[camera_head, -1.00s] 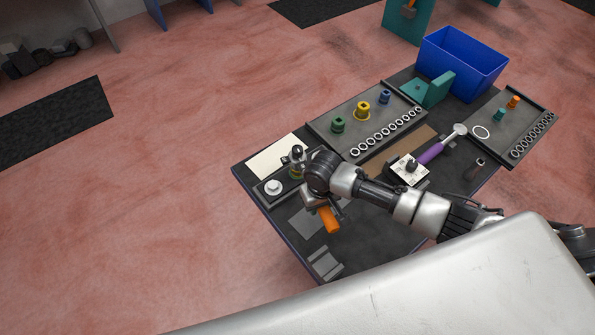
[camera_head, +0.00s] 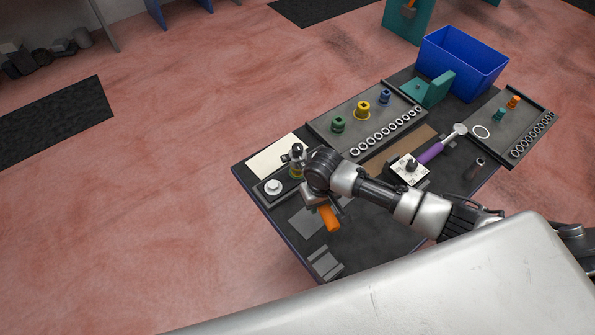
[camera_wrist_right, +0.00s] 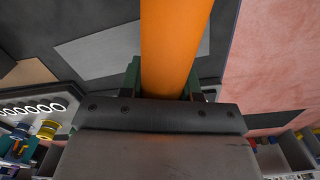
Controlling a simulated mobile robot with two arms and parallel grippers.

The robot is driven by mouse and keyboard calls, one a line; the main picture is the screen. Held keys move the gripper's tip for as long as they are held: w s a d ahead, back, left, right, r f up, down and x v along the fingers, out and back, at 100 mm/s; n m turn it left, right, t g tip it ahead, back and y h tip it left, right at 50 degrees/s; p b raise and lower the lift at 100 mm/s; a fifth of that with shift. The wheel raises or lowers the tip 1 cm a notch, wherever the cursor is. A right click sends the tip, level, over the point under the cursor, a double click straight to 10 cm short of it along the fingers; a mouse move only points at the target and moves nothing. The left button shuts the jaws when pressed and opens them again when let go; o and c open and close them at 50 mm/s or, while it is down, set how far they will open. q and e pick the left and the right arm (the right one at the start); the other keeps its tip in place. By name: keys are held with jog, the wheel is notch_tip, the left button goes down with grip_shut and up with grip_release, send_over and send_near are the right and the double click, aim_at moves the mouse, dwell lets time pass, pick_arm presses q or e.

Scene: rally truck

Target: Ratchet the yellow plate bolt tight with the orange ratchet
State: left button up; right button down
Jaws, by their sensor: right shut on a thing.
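My right gripper (camera_head: 320,201) is shut on the handle of the orange ratchet (camera_head: 331,219), over the left part of the table. In the right wrist view the orange handle (camera_wrist_right: 175,45) runs up between the jaws (camera_wrist_right: 165,88). A dark round knob (camera_head: 298,149) stands just left of my wrist, with a bit of yellow (camera_head: 295,173) below it. My wrist hides much of this spot, so I cannot tell how the ratchet sits on the yellow plate bolt. My left gripper is not in view.
A dark plate with a white disc (camera_head: 273,186) lies left of my wrist. A tray (camera_head: 322,126) holds green, yellow and blue sockets and several rings. A purple-handled tool (camera_head: 430,153), a white block (camera_head: 405,176) and a blue bin (camera_head: 462,67) are to the right.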

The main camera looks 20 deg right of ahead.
jog(key=shift+r, duration=0.25)
jog(key=shift+w+r, duration=0.1)
jog(key=shift+r, duration=3.2)
jog(key=shift+s+d+r, duration=0.1)
jog(key=shift+s+r, duration=0.4)
jog(key=shift+s, duration=0.35)
jog(key=shift+s+d+r, duration=0.1)
jog(key=shift+s+r, duration=0.45)
jog(key=shift+s, duration=0.3)
jog(key=shift+s+r, duration=0.5)
jog(key=shift+s, duration=0.35)
